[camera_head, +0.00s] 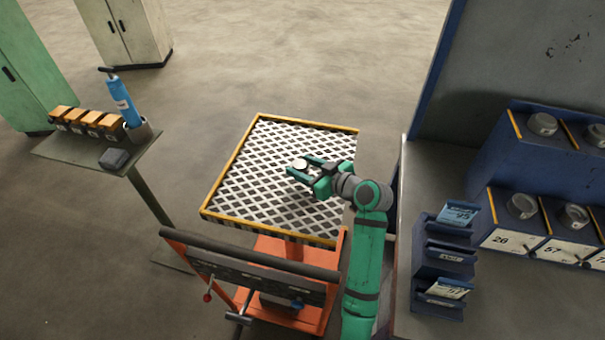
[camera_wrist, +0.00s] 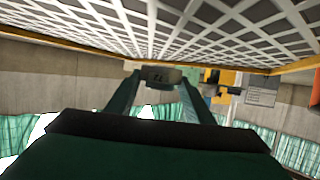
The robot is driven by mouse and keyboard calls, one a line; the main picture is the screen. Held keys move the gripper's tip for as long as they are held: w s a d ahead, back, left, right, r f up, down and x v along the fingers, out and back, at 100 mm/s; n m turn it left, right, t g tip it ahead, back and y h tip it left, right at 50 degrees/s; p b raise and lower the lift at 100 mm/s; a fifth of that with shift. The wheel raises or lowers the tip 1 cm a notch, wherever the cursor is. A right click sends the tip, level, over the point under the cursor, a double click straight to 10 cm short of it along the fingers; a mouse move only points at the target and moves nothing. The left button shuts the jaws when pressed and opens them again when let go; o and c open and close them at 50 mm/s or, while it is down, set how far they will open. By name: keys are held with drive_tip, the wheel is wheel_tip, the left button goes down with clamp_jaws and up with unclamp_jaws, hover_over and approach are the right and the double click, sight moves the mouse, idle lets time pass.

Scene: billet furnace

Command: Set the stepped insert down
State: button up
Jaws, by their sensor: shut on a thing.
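My gripper (camera_head: 304,169) is over the right half of a square grate-topped cart (camera_head: 239,164). In the wrist view the insert (camera_wrist: 161,77) shows as a small grey-green block with a dark marking, held between the two fingers. The white lattice top (camera_wrist: 165,25) fills the upper part of that view. I cannot tell whether the insert touches the lattice or hangs just above it.
The lattice top is otherwise bare, with a yellow rim. A blue bench with knobbed drawer units (camera_head: 520,220) and a card rack (camera_head: 445,258) stands at the right. A small stand at the left holds orange boxes (camera_head: 88,121) and a blue cylinder (camera_head: 122,102). Cabinets stand behind.

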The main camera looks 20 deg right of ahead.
drive_tip(key=shift+w+f, duration=0.5)
drive_tip(key=shift+f, duration=1.5)
drive_tip(key=shift+f, duration=0.1)
drive_tip(key=o, duration=1.6)
drive_tip(key=shift+c, duration=0.2)
